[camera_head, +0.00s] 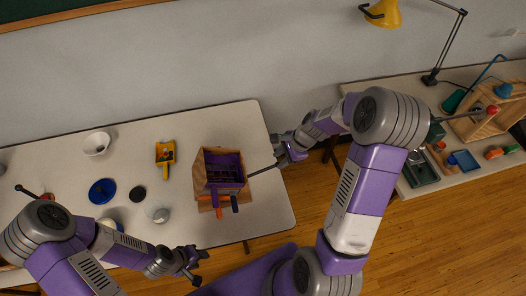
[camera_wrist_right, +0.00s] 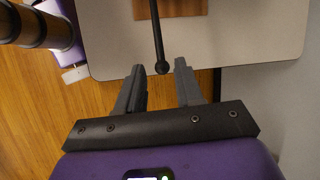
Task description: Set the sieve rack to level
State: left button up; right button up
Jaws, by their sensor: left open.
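The sieve rack (camera_head: 201,172) is a wooden box with a dark purple inside, standing on the right part of the left table. A thin dark lever (camera_head: 262,171) sticks out from its right side. My right gripper (camera_head: 281,158) is at the lever's outer end. My left gripper (camera_head: 192,268) is open and empty near the table's front edge, away from the rack.
On the left table (camera_head: 120,150) are a yellow tray (camera_head: 166,153), a white bowl (camera_head: 97,143), a blue dish (camera_head: 102,191), a dark disc (camera_head: 138,194) and a clear cup (camera_head: 160,214). A second table at right holds a lamp (camera_head: 385,13) and wooden items.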

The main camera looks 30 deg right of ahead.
aim_at(273, 166)
jog(key=shift+w+a+f, duration=0.1)
jog(key=shift+w+f, duration=0.15)
jog(key=shift+w, duration=0.05)
jog(key=x, duration=0.4)
jog(key=b+x, duration=0.1)
jog(key=shift+s+a+f, duration=0.15)
jog(key=shift+s+f, duration=0.1)
jog(key=shift+f, duration=0.2)
jog(key=shift+w+a+f, duration=0.2)
jog(key=shift+f, duration=0.25)
grip_shut()
